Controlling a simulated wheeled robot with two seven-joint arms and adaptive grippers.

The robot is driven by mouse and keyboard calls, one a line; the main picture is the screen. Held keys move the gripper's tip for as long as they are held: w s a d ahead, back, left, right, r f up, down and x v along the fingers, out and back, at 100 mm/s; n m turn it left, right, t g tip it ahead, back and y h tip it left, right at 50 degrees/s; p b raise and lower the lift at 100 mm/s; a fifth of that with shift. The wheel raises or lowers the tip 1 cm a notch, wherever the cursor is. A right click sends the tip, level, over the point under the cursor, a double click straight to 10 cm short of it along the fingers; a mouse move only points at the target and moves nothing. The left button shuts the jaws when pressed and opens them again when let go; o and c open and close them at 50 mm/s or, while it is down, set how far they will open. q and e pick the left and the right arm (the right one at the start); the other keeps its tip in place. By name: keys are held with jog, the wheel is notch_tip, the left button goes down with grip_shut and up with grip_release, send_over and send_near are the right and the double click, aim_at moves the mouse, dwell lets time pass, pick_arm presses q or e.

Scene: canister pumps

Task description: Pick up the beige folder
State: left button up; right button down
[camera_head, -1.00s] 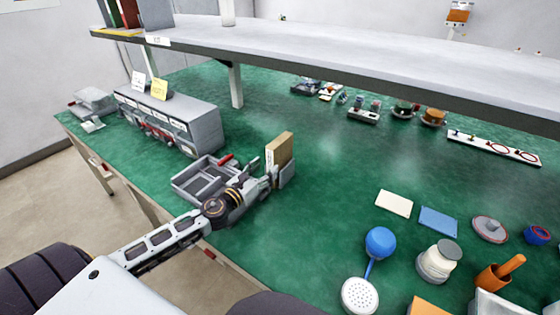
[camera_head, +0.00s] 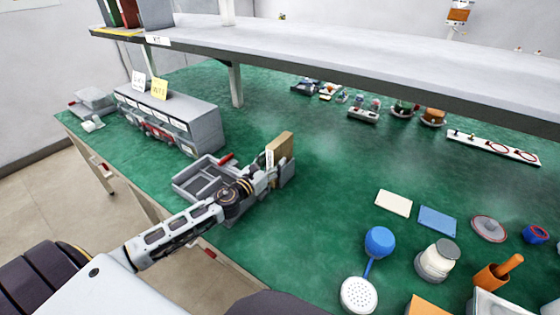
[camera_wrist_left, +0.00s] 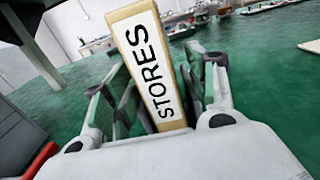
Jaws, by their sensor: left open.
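The beige folder (camera_head: 285,146) stands upright on the green bench top, with its narrow spine towards my left gripper. In the left wrist view the folder (camera_wrist_left: 146,45) shows a white label reading STORES. My left gripper (camera_head: 281,173) is open, with one finger on each side of the folder. In the left wrist view the gripper (camera_wrist_left: 165,95) shows a gap between the folder and at least the left finger. The folder's lower part is hidden behind the gripper. My right gripper is not in view.
A grey divided tray (camera_head: 203,178) lies just left of my left gripper, with a grey drawer unit (camera_head: 190,120) behind it. A raised shelf (camera_head: 330,55) spans the back. The bench right of the folder is clear up to a cream card (camera_head: 394,203).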

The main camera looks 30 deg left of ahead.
pick_arm(q)
jog(key=shift+w, duration=0.1)
dwell(0.3)
jog(key=shift+w+d+f, duration=0.1)
jog(key=shift+w+d, duration=0.05)
jog(key=shift+w, duration=1.1)
jog(key=shift+w+d, duration=0.15)
jog(key=shift+w, duration=1.05)
jog(key=shift+c, duration=0.2)
jog(key=c, duration=1.2)
